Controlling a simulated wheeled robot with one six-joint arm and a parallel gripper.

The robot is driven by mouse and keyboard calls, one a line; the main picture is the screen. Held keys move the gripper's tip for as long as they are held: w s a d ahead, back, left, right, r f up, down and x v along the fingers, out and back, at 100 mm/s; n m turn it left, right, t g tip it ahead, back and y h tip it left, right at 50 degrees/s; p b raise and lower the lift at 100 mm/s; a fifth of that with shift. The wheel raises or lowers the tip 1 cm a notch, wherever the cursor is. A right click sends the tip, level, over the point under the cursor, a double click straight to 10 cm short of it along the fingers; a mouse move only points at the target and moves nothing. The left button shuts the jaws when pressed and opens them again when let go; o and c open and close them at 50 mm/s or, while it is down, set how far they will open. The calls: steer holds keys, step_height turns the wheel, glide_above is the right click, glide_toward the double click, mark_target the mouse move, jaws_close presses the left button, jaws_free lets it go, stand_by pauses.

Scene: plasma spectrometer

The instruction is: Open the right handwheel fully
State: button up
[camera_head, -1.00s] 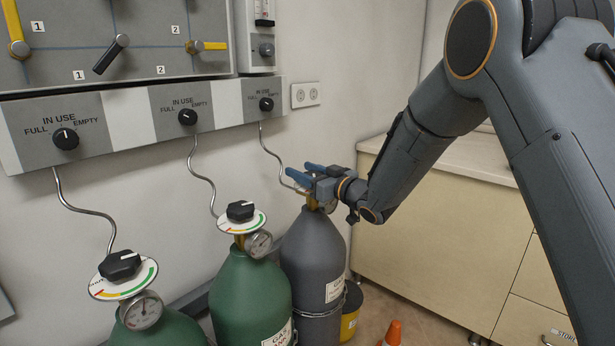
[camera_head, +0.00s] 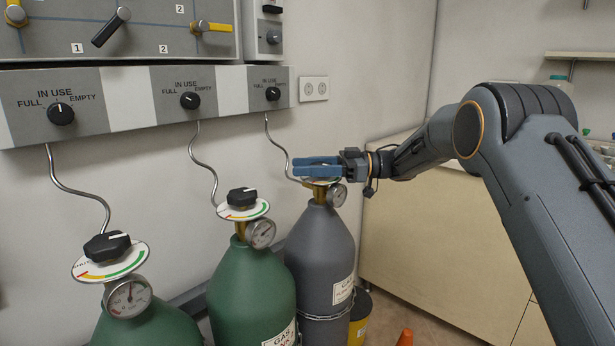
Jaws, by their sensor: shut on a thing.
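The right handwheel sits on top of the grey gas cylinder (camera_head: 318,250). Its dial disc (camera_head: 322,183) shows only as a thin rim under my gripper, and its knob is hidden. My gripper (camera_head: 312,168) comes in level from the right, with its blue fingers over the dial. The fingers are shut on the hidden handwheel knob. A pressure gauge (camera_head: 337,195) is on the cylinder's neck just below and right of the fingers. The handwheel's exact turn angle cannot be seen.
Two green cylinders stand to the left, with the middle handwheel (camera_head: 242,198) and left handwheel (camera_head: 107,246) on top. A wall panel with selector knobs (camera_head: 273,94) and bent metal tubes is behind. A beige cabinet (camera_head: 440,240) stands at right; an orange cone (camera_head: 405,338) is on the floor.

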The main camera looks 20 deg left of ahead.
steer(key=shift+s+d+n+g+h+b, duration=0.1)
steer(key=shift+s+n+g+h+b, duration=0.1)
steer(key=shift+n+g+h+b, duration=0.55)
steer(key=shift+s+d+n+g+h+b, duration=0.15)
steer(key=shift+n+g+h+b, duration=0.35)
steer(key=shift+g+b, duration=0.55)
steer(key=shift+s+d+n+g+h+b, duration=0.1)
steer(key=shift+s+n+g+h+b, duration=0.1)
steer(key=shift+n+g+h+b, duration=0.45)
steer(key=shift+g+b, duration=0.25)
steer(key=shift+b, duration=0.05)
steer(key=shift+r, duration=0.1)
steer(key=o, duration=1.1)
steer(key=shift+s, duration=0.1)
steer(key=shift+c, duration=0.2)
steer(key=shift+d, duration=0.1)
